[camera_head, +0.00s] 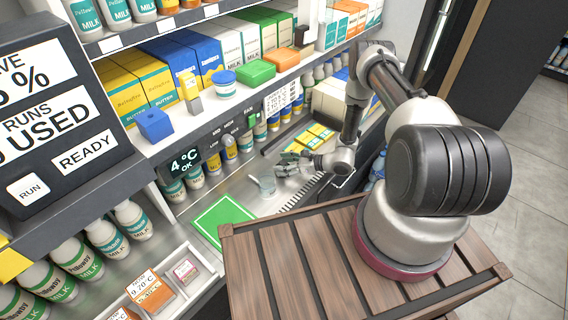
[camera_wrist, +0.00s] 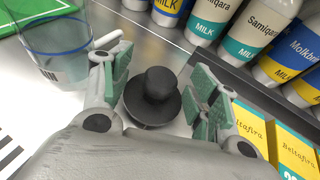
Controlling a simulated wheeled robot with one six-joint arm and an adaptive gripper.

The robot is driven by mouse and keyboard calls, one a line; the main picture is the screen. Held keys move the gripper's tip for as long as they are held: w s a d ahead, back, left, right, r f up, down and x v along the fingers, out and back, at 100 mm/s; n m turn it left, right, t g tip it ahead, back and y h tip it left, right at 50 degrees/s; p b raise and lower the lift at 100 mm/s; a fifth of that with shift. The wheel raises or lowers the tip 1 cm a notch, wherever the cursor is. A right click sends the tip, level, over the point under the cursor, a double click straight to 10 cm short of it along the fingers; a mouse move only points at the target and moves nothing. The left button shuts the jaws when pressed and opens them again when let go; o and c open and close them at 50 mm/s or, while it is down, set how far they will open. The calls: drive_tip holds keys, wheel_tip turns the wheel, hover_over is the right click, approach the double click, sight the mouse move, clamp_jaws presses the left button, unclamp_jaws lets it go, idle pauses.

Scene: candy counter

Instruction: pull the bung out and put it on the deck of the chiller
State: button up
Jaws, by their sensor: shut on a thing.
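The bung (camera_wrist: 153,95) is black, with a round knob on a wider brim, and shows upright between the finger pads in the wrist view. My gripper (camera_wrist: 160,84) is shut on it, with a green pad on each side. In the head view my gripper (camera_head: 283,166) is low over the grey metal deck of the chiller (camera_head: 262,205), and I cannot make out the bung there. The underside of the bung is hidden, so I cannot tell whether it sits in a hole or is clear of the deck.
A clear glass (camera_wrist: 58,50) stands close left of my gripper; it also shows in the head view (camera_head: 267,186). A green mat (camera_head: 222,222) lies nearer the front. Milk bottles (camera_wrist: 213,20) line the back, and yellow butter packs (camera_wrist: 285,150) lie at right.

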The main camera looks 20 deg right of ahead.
drive_tip(key=shift+f, duration=0.1)
drive_tip(key=o, duration=1.2)
drive_tip(key=v, duration=1.1)
drive_tip(key=shift+d, duration=0.15)
drive_tip(key=shift+s+d, duration=0.25)
drive_tip(key=shift+d, duration=0.05)
